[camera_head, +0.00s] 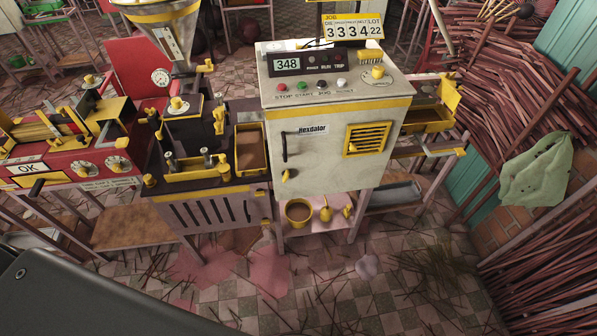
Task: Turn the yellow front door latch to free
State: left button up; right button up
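The yellow front door latch (288,175) is a small knob low on the left side of the front door of the white cabinet (320,170). It sits below a black vertical handle (284,148). The door looks closed. The latch is too small here to tell which way it is turned. Neither of my grippers is in view.
A yellow vent (367,139) is on the door's right side. A dark-topped bench with a yellow bin (250,148) adjoins the cabinet's left. A yellow bucket (299,213) stands below. Incense stick bundles (500,130) fill the right. The checkered floor in front has scattered sticks.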

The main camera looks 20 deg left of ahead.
aim_at(285, 174)
jog(key=z, duration=0.65)
jog(key=k, duration=0.85)
jog(key=z, duration=0.35)
